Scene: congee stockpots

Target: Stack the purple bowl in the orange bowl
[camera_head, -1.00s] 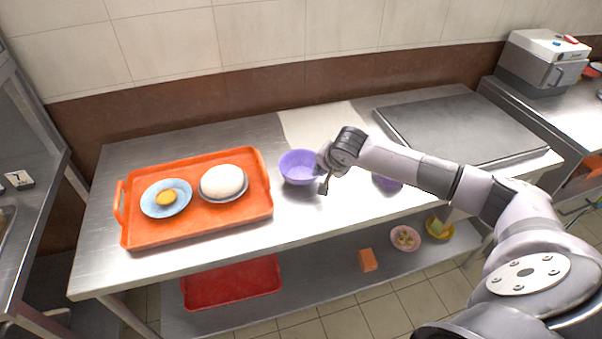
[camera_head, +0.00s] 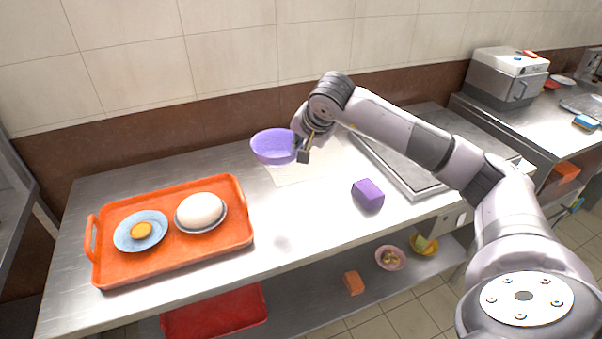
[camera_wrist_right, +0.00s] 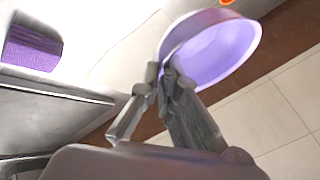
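The purple bowl (camera_head: 273,147) is in the air above the back of the steel table, its rim gripped at its right side. My right gripper (camera_head: 306,146) is shut on that rim. In the right wrist view the fingers (camera_wrist_right: 165,85) pinch the rim of the purple bowl (camera_wrist_right: 220,50). No clearly orange bowl shows on the table. A yellow-orange bowl (camera_head: 431,248) with something in it stands on the lower shelf; I cannot tell if it is the orange bowl meant. My left gripper is not in view.
An orange tray (camera_head: 240,236) holds a blue plate with yellow food and a white dome on a dish. A pink bowl (camera_head: 390,258) is on the lower shelf. The middle front tabletop is clear.

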